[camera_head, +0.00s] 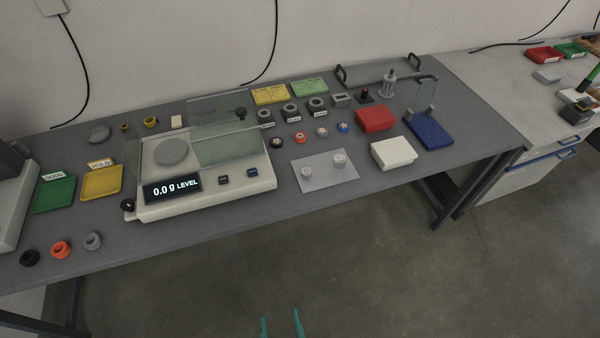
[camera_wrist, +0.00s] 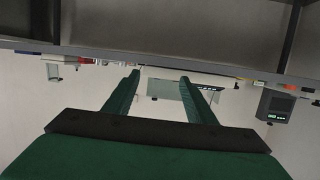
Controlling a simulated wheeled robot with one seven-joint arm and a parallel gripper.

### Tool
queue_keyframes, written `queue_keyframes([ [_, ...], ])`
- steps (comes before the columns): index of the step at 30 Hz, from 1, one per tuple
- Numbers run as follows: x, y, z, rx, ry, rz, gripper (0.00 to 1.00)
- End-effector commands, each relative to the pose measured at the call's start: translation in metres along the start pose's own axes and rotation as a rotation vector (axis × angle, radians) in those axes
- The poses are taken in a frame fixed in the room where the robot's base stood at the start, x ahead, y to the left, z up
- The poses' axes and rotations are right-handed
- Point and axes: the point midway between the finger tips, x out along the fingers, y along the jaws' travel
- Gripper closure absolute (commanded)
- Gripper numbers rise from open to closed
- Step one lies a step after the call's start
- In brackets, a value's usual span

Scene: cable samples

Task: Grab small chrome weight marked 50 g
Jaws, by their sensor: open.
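The weights cannot be made out there.
A balance (camera_head: 208,195) reading 0.0 g stands left of the plate, with a glass shield. A white box (camera_head: 394,153), a red box (camera_head: 376,119) and a blue stand (camera_head: 428,130) are to the right. Several coloured rings lie behind the plate. The floor in front is clear.

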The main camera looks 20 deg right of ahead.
Motion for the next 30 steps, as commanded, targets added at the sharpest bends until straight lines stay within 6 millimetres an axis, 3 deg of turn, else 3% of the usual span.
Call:
queue_keyframes([
  [1, 0.019, 0.003, -0.002, 0.010, 0.005, 0.019, 0.49],
  [10, 0.118, 0.025, -0.011, 0.054, -0.032, 0.089, 0.49],
  [18, 0.200, 0.059, -0.044, 0.068, -0.066, 0.127, 0.49],
  [24, 0.248, 0.092, -0.080, 0.062, -0.091, 0.147, 0.49],
  [30, 0.276, 0.121, -0.112, 0.047, -0.116, 0.161, 0.49],
])
